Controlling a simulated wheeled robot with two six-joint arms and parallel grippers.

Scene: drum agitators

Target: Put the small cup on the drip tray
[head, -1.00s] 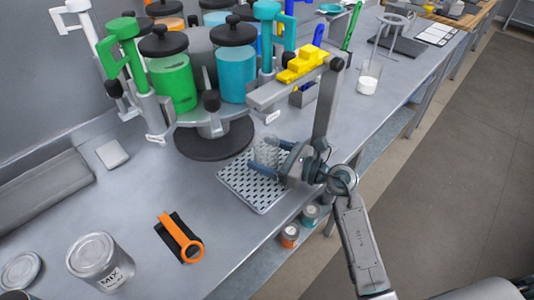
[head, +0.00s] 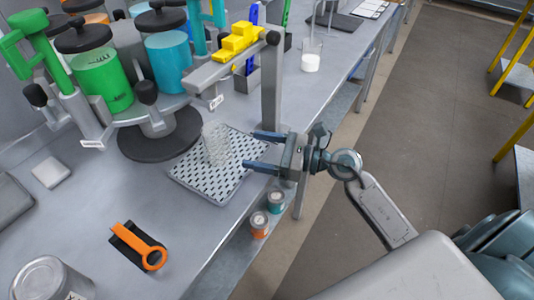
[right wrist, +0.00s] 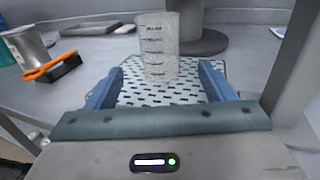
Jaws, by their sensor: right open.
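The small cup (head: 216,144) is clear with dark measuring marks and stands upright on the perforated drip tray (head: 200,184). In the right wrist view the cup (right wrist: 157,48) stands on the tray (right wrist: 135,97) ahead of my fingers. My right gripper (head: 257,150) is open and empty, to the right of the cup and apart from it. In the right wrist view its two blue fingertips (right wrist: 158,80) are spread wide, with the cup beyond them. My left gripper is not in view.
The drum agitator with a green canister (head: 102,80) and a blue canister (head: 168,62) stands behind the tray. A grey post (head: 271,85) rises right of the cup. An orange-handled tool (head: 140,246) and a metal can (head: 50,281) are at front left. A beaker (head: 311,56) stands farther back.

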